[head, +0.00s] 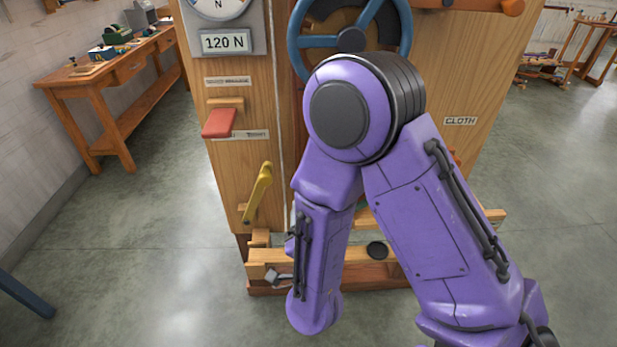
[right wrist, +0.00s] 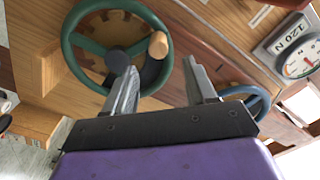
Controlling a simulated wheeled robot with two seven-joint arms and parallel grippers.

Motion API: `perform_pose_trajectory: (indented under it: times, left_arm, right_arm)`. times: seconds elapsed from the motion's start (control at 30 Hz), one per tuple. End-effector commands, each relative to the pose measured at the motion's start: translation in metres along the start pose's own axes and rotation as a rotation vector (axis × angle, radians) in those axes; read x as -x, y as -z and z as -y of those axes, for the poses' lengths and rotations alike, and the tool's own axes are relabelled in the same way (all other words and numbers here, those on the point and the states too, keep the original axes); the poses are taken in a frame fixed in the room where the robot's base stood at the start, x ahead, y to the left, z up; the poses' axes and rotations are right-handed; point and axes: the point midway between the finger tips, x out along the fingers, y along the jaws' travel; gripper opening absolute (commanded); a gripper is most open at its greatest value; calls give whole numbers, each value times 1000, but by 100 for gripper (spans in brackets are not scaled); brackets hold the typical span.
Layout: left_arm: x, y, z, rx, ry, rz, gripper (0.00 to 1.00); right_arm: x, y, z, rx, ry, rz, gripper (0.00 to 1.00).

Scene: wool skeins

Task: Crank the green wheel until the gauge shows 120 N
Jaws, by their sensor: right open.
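The green wheel (right wrist: 72,50) is on the wooden machine front in the right wrist view, with a round wooden crank knob (right wrist: 158,45) at its rim. My right gripper (right wrist: 160,66) is open and empty. The knob appears just beyond the gap between its fingertips; no contact shows. The gauge (right wrist: 300,62) is at the right of that view, above a "120 N" plate (head: 225,42) in the head view. Its needle cannot be read clearly, and its top is cut off in the head view. My right arm hides the gripper and most of the green wheel there. My left gripper is out of view.
A blue wheel (head: 403,28) is above the arm. A red lever (head: 219,122) and yellow lever (head: 261,186) stick out left of the arm. A workbench (head: 110,82) stands at the left wall. Floor beside the machine is clear.

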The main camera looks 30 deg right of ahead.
Motion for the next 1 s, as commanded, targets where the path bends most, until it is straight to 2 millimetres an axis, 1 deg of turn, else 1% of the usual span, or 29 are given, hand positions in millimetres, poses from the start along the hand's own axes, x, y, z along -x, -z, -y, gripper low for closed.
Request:
perform_pose_trajectory:
  times: [0.07,0.3,0.4,0.5,0.57,0.8,0.83,0.87,0.9,1.0]
  left_arm:
    - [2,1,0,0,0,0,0]
    - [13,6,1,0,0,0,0]
    - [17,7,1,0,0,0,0]
    - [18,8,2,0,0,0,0]
    - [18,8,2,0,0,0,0]
    - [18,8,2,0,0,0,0]
    - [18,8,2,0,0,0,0]
    - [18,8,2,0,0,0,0]
    - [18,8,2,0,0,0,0]
    - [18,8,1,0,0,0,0]
  right_arm:
    - [-12,2,1,-6,-1,-8,56]
    - [-66,2,1,-4,-2,-5,56]
    - [-84,1,0,-2,-2,-3,56]
    - [-96,0,-1,-1,-2,-2,56]
    - [-99,0,-1,0,-2,-1,56]
    - [-101,-1,-2,1,-1,-1,56]
    - [-101,-1,-2,1,-1,-1,53]
    - [-101,-1,-2,1,-1,-1,43]
    - [-101,-1,-2,1,-1,-1,30]
    - [-101,-1,-2,1,-1,-1,0]
